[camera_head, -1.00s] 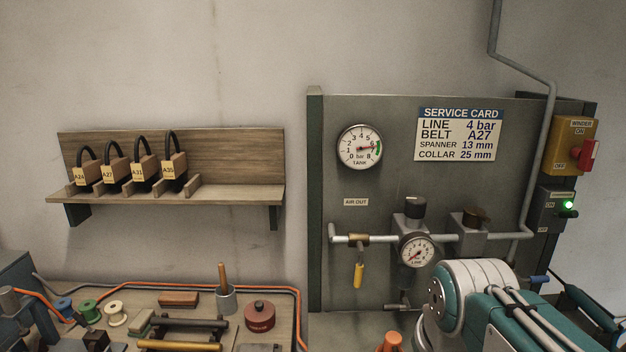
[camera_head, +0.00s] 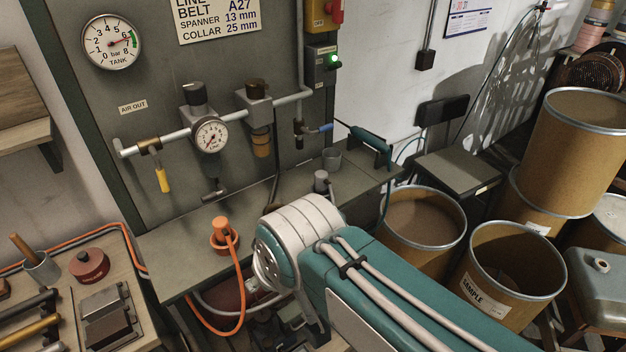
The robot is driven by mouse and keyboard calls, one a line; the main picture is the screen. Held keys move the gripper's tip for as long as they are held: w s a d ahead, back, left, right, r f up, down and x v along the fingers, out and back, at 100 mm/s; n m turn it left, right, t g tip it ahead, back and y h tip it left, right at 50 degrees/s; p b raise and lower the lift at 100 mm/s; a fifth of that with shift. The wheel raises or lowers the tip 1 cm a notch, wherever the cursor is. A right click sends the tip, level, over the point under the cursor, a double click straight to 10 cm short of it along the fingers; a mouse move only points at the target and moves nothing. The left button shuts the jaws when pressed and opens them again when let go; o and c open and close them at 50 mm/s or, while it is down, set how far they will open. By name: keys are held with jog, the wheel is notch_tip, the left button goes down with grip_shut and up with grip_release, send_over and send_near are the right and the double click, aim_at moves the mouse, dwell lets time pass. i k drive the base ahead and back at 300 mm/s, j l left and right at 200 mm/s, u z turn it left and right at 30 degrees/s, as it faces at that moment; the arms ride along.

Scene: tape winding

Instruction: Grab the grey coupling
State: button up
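A small grey cylindrical fitting (camera_head: 322,183) stands upright on the grey bench below the panel, just behind my arm's white joint. It looks like the grey coupling, but it is too small to be sure. An orange coupling (camera_head: 222,236) with an orange hose stands on the same bench to its left. My teal and white arm crosses the lower middle of the view. My gripper is not in view, so its state is hidden.
The panel has a line gauge (camera_head: 211,135) and a yellow-handled valve (camera_head: 162,179). Open brown drums (camera_head: 512,262) stand at right. Bare bench (camera_head: 180,245) lies left of the orange coupling.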

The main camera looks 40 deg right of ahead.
aim_at(322, 182)
jog(key=l+u, duration=0.2)
jog(key=l, duration=0.65)
jog(key=k+l+u, duration=0.2)
jog(key=l, duration=0.7)
jog(key=i, duration=0.05)
